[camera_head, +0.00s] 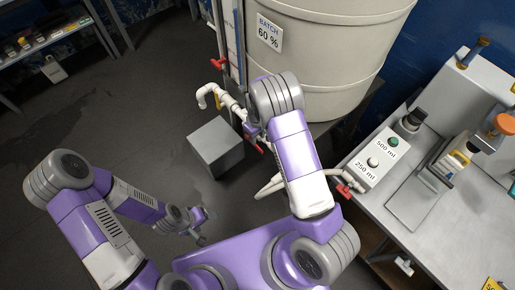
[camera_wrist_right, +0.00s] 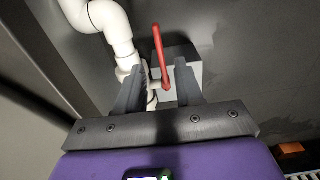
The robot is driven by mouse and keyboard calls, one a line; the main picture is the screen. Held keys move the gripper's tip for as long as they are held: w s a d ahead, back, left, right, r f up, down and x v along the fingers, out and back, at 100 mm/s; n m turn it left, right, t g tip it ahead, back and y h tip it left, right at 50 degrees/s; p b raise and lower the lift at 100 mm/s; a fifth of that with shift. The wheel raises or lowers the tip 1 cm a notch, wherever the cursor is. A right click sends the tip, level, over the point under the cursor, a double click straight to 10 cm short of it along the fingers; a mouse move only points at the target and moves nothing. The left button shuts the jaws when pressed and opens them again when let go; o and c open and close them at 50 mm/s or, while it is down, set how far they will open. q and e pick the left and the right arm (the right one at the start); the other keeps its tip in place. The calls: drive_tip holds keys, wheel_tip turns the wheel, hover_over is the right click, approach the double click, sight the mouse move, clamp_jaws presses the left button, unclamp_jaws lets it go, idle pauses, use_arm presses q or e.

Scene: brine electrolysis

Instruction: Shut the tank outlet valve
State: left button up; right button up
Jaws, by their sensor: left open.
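The outlet valve's red lever (camera_wrist_right: 160,60) stands on a white pipe (camera_wrist_right: 118,35) in the right wrist view. My right gripper (camera_wrist_right: 158,85) is open with the lever between its two fingers, and a gap shows on the finger sides. In the head view, part of a red lever (camera_head: 258,149) shows beside my right gripper (camera_head: 254,134), at the white outlet pipe (camera_head: 228,101) below the large beige tank (camera_head: 330,50). My arm hides part of the valve there. My left gripper (camera_head: 203,228) is open and empty, low over the floor, away from the valve.
A grey block (camera_head: 215,147) stands on the floor below the spout. Another red handle (camera_head: 218,63) sits on the upright gauge left of the tank. The steel bench (camera_head: 445,235) at right carries a button box (camera_head: 375,160).

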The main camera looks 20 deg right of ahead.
sight(257, 146)
wheel_tip(257, 146, down, 7)
drive_tip(key=shift+f+b, duration=0.1)
drive_tip(key=shift+b, duration=0.9)
clamp_jaws()
idle(0.8)
